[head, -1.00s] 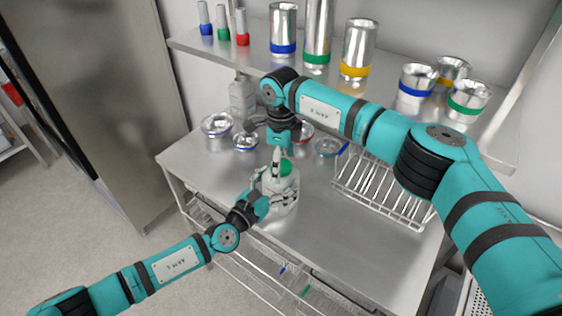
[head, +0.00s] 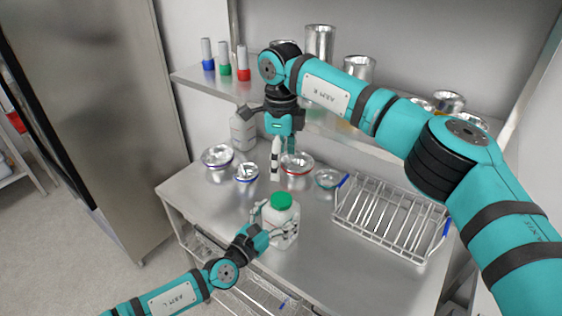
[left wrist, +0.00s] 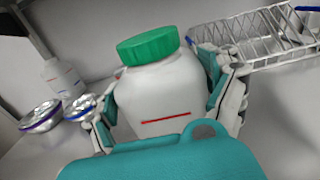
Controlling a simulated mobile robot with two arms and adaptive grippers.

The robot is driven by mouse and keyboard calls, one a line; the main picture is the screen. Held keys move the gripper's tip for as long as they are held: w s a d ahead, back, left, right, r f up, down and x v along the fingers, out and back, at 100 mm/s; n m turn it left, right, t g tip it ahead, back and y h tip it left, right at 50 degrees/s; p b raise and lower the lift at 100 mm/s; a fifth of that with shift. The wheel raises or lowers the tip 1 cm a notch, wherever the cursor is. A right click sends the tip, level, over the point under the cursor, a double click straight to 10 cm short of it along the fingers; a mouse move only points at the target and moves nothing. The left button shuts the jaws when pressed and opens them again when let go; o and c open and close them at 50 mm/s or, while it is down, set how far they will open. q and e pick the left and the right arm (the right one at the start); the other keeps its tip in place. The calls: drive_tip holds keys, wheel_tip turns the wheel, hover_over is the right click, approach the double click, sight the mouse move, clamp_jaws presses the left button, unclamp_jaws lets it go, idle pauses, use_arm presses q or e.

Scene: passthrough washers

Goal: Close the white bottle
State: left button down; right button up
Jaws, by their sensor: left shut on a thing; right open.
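The white bottle (head: 283,222) stands upright near the front of the steel table, with its green cap (head: 281,201) on its mouth. In the left wrist view the bottle (left wrist: 160,95) has a red line on its side, and the cap (left wrist: 148,46) sits on top; whether it is fully tightened I cannot tell. My left gripper (head: 272,222) is shut around the bottle's body, one finger on each side. My right gripper (head: 283,165) is open and empty, pointing down above and behind the cap, apart from it.
A wire rack (head: 390,220) stands right of the bottle. Metal bowls (head: 217,156) and another white bottle (head: 243,130) are behind. A shelf (head: 200,80) above holds metal canisters and colored-base tubes. The table's front edge is close to the held bottle.

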use_arm(q)
unclamp_jaws()
drive_tip(key=v, duration=1.2)
